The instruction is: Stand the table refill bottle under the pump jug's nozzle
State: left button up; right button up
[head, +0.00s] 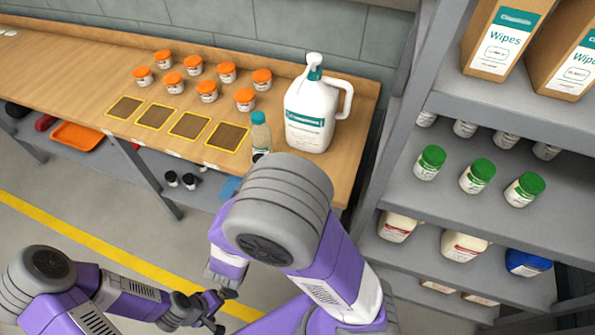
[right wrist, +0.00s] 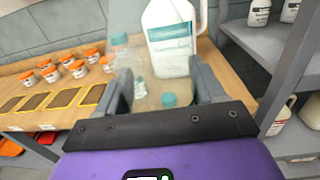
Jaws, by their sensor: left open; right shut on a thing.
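The pump jug (head: 308,115) is white with a teal label and a pump head, and stands at the table's right end. It also shows in the right wrist view (right wrist: 170,45). The clear refill bottle (head: 261,136) with a teal cap is upright, just left of the jug. In the right wrist view the bottle (right wrist: 122,62) shows between my fingers. My right gripper (right wrist: 163,88) is shut on it; my arm hides this gripper in the head view. Whether the bottle touches the table is unclear. My left gripper (head: 222,311) is open and empty, low over the floor.
Several orange-lidded jars (head: 208,91) stand behind a row of yellow-edged squares (head: 189,125) on the wooden table (head: 60,62). A grey shelf unit (head: 475,105) with green-lidded jars (head: 477,177) and wipes boxes (head: 502,38) stands close on the right. The table's left part is mostly clear.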

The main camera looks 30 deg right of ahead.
jog(key=shift+s+r, duration=0.1)
jog(key=shift+s, duration=0.45)
jog(key=shift+d+r+m+g+h, duration=0.1)
jog(key=shift+d+m+g+h, duration=0.15)
jog(key=shift+m+g+h, duration=0.05)
jog(key=b+x, duration=0.2)
jog(key=x, duration=1.6)
jog(key=shift+d+b, duration=0.1)
jog(key=shift+b, duration=0.2)
jog(key=shift+w+d+f+b, duration=0.15)
jog(key=shift+f+b, duration=0.15)
jog(key=shift+f, duration=0.25)
jog(key=shift+w+d+f+b, duration=0.15)
jog(key=shift+f+b, duration=0.1)
jog(key=shift+f, duration=0.25)
notch_tip(320, 180, down, 4)
jog(key=shift+a+f+b, duration=0.1)
jog(key=shift+f+b, duration=0.05)
jog(key=shift+b, duration=0.85)
jog(key=shift+w+f, duration=0.1)
jog(key=shift+f, duration=0.2)
